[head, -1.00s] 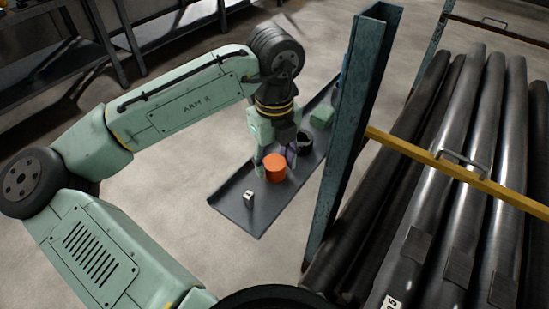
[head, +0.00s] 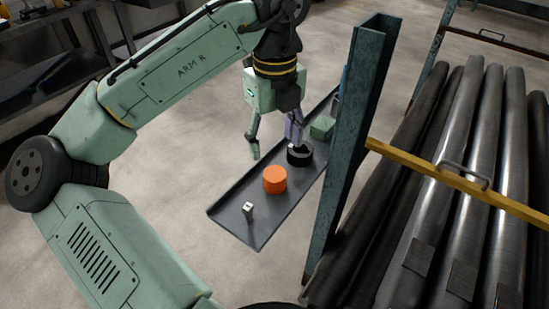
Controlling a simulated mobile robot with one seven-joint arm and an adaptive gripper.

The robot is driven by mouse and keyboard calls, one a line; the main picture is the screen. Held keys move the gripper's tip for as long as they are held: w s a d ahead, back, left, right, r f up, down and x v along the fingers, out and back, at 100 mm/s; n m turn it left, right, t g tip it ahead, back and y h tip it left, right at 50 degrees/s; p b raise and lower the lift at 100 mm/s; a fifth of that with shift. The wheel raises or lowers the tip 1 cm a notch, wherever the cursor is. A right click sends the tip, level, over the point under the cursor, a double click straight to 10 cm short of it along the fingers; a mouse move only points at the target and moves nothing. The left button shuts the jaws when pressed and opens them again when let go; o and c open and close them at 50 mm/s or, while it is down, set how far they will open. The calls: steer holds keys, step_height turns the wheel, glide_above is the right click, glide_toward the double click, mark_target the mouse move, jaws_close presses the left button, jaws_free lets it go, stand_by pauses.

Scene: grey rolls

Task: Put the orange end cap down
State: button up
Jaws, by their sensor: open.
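The orange end cap (head: 274,180) stands upright on the dark grey tray shelf (head: 236,222), near its front end. My gripper (head: 274,147) is open and empty, above and behind the cap in the picture. One green finger hangs at the left and a purple-grey finger at the right, close to a black ring (head: 299,155). I cannot tell whether that finger touches the ring. Nothing of the gripper touches the orange cap.
A small pale metal block (head: 248,209) lies in front of the cap on the shelf. A green block (head: 322,127) sits farther back. A blue-green steel post (head: 348,150) stands right of the shelf.

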steer(key=shift+r, duration=1.5)
